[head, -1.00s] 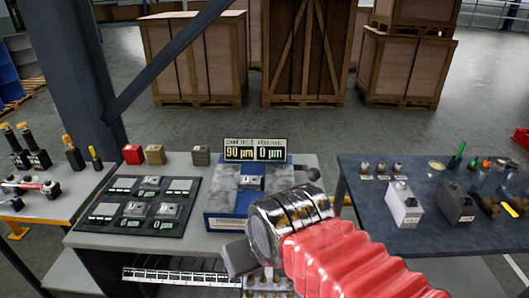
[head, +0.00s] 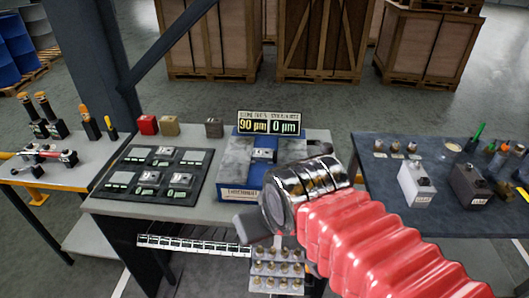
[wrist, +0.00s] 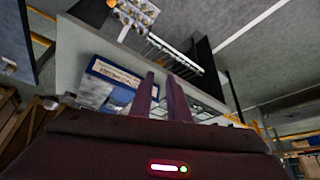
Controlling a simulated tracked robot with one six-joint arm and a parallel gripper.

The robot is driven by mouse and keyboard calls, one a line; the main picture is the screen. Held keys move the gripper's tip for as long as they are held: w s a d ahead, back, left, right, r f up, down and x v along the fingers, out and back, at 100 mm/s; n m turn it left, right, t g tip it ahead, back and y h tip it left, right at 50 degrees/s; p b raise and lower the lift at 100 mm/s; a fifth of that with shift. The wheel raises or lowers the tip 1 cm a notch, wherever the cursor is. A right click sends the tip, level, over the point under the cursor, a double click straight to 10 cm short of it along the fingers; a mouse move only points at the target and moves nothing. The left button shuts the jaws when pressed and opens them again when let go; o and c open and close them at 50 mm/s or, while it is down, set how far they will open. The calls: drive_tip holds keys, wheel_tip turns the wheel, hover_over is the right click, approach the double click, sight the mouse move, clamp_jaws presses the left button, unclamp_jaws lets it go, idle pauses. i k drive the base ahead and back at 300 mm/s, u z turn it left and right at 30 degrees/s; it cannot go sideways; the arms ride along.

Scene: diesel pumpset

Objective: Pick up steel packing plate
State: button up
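Small grey steel plates with raised blocks lie in a black tray (head: 133,183) on the grey bench in the head view. One such plate (head: 181,180) is in its front right part and another (head: 161,153) in its back middle. A similar small piece (head: 263,154) sits on the blue and grey fixture (head: 225,160). I cannot tell which of these is the steel packing plate. My gripper shows in the wrist view (wrist: 161,80), its two fingers apart with nothing visible between them.
A display (head: 268,124) reading 90 µm and 0 µm stands behind the fixture. Red, tan and grey blocks (head: 168,126) line the bench's back edge. A dark table (head: 390,178) with grey boxes is at right. A rack of small pegs (head: 277,268) hangs below the bench front.

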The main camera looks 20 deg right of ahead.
sight(260, 154)
drive_tip(key=u, duration=0.05)
drive_tip(key=k, duration=0.65)
drive_tip(key=u, duration=0.3)
drive_tip(key=i, duration=1.45)
drive_tip(key=z, duration=0.15)
